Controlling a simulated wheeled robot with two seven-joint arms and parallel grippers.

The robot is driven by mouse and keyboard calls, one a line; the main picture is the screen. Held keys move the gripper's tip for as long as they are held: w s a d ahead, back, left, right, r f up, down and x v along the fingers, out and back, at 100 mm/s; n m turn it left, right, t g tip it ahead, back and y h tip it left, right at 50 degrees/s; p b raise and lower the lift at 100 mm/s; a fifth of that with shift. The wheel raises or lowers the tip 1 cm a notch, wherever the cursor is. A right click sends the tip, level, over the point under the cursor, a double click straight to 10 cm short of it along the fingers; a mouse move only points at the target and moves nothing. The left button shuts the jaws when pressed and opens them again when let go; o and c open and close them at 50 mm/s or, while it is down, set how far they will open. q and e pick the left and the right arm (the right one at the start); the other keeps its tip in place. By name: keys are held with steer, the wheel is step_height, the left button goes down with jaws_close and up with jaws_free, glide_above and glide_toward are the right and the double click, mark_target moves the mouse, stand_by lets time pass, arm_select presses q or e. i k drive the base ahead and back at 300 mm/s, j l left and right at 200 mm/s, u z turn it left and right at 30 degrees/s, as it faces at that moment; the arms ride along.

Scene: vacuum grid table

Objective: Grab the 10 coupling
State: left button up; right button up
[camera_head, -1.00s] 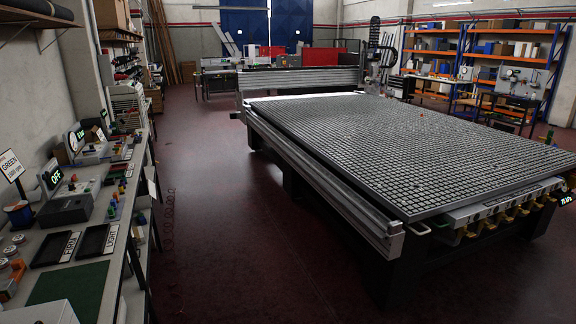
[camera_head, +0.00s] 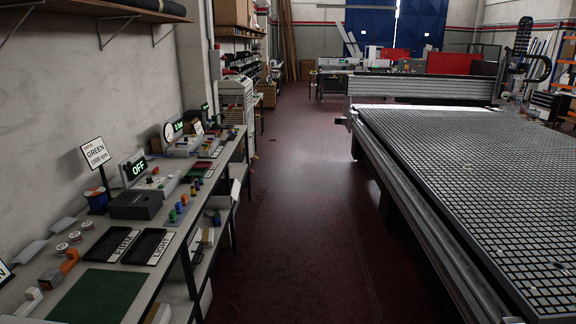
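Several small coloured pieces, green, blue and orange (camera_head: 179,207), stand in a row along the front edge of the workbench (camera_head: 215,187) at the left. They may be couplings, but they are too small to read any number, so I cannot tell which is the 10 coupling. Several round white-and-red pieces (camera_head: 75,237) lie at the left of the bench beside an orange piece (camera_head: 69,261). Neither of my grippers is in view.
Two black labelled trays (camera_head: 148,247) and a green mat (camera_head: 95,297) lie on the near bench. Behind them are a box with an "OFF" display (camera_head: 138,167) and a "GREEN" sign (camera_head: 95,153). The vacuum grid table (camera_head: 480,200) stands right; clear floor (camera_head: 310,230) lies between.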

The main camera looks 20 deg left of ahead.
mark_target(76, 238)
steer(key=i+u, duration=0.7)
steer(key=u, duration=0.15)
steer(key=i+l+u, duration=0.15)
steer(key=i+u, duration=0.15)
steer(key=u, duration=0.15)
steer(key=i+l+u, duration=0.25)
steer(key=u, duration=0.2)
steer(key=i+l+u, duration=0.4)
steer(key=i+u, duration=0.25)
steer(key=u, duration=0.2)
steer(key=i+l+u, duration=0.2)
steer(key=u, duration=0.25)
steer(key=i+l+u, duration=0.2)
steer(key=u, duration=0.25)
steer(key=i+l+u, duration=0.15)
steer(key=l+u, duration=0.2)
steer(key=u, duration=0.15)
steer(key=i+l+u, duration=0.1)
steer(key=l+u, duration=0.2)
steer(key=u, duration=0.15)
